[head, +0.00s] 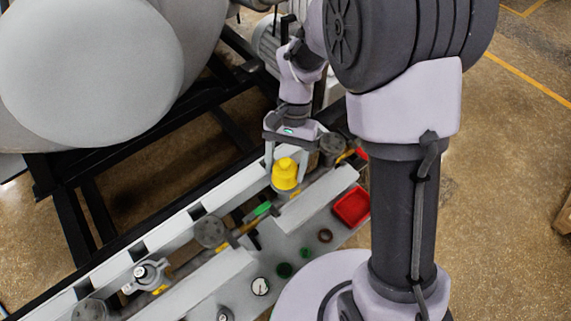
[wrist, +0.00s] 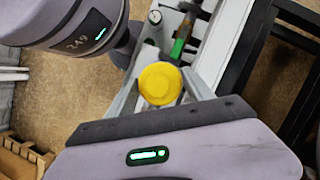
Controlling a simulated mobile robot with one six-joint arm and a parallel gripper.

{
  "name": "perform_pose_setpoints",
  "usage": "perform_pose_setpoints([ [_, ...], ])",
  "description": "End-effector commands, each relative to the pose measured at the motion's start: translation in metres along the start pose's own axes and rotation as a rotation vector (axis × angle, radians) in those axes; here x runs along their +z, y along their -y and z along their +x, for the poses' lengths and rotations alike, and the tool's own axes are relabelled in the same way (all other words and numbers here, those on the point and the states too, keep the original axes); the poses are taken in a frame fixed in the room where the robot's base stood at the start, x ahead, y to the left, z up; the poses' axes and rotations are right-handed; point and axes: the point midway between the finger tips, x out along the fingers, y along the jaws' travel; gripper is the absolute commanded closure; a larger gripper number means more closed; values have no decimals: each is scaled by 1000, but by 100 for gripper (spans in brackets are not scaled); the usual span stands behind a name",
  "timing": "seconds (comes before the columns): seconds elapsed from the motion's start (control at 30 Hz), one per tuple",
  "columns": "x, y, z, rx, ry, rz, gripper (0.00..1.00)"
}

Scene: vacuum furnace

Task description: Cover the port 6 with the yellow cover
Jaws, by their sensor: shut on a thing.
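The yellow cover (head: 285,170) is a rounded, stepped cap. My gripper (head: 286,179) is shut on it, with one finger on each side. The cover is upright above the grey rail by the furnace; I cannot tell whether it touches anything below. In the wrist view the cover (wrist: 160,84) shows as a yellow disc between the fingers and hides what is beneath it. Dark round flanges stand along the rail, one (head: 210,232) left of the cover and one (head: 332,145) behind it to the right. No port number is readable, so I cannot tell which is port 6.
A green-handled part (head: 262,209) lies close to the cover. A metal valve (head: 146,275) stands at left. The large furnace cylinder (head: 90,70) is behind.

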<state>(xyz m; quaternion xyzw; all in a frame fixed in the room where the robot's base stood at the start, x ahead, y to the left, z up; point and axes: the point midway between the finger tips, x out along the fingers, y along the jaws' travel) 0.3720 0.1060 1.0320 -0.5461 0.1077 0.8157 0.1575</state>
Motion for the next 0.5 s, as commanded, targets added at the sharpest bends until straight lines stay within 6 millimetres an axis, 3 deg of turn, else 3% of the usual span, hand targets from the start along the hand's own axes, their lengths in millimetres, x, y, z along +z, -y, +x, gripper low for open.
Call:
perform_pose_setpoints([
  [0.23, -1, 0, 3, 0, 0, 0, 79],
  [0.27, -1, 0, 3, 0, 0, 0, 34],
  [0.37, -1, 0, 2, 0, 0, 0, 14],
  [0.5, -1, 0, 2, 0, 0, 0, 14],
])
